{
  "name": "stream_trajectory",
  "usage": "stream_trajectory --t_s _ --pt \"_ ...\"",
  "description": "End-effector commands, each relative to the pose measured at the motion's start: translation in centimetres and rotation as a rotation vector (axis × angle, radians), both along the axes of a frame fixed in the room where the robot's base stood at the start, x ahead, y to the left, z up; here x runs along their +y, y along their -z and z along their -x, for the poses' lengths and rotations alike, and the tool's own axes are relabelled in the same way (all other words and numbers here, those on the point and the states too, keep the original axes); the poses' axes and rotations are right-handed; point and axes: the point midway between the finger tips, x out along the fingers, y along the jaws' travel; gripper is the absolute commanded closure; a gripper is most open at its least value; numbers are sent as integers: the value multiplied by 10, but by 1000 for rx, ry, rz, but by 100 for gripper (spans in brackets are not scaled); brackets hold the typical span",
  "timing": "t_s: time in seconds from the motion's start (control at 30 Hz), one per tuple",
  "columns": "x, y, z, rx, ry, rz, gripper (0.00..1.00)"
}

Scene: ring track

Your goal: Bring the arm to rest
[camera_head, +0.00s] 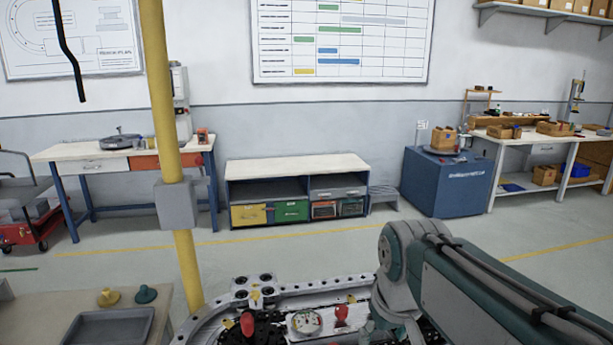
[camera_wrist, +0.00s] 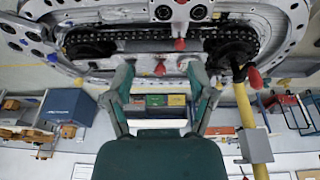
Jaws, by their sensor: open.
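My arm (camera_head: 445,275) reaches into the head view from the lower right, bent at a grey and teal joint; its far end drops out of that view at the bottom edge. My gripper (camera_wrist: 161,74) shows in the wrist view with its two teal and grey fingers spread apart and nothing between them. The ring track (camera_head: 350,283) lies below the arm in the head view. In the wrist view the track (camera_wrist: 115,14) spans the top, beyond the fingertips. I cannot tell the gap between the fingertips and the track.
A yellow post (camera_head: 160,120) with a grey box stands left of the track. A red knob (camera_head: 247,323) rises from the track's inside. A side table with a grey tray (camera_head: 108,326) is at lower left. Open floor (camera_head: 300,250) lies between the track and the low cabinet (camera_head: 297,168).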

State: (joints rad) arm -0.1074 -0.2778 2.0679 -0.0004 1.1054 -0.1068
Motion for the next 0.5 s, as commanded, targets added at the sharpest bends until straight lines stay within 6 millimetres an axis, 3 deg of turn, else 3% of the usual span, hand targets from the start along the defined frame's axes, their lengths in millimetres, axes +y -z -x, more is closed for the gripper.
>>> stream_trajectory --t_s 0.2,0.5 --pt "-18 6 47 -98 83 -21 29" --pt "-34 29 99 -215 182 -45 29"
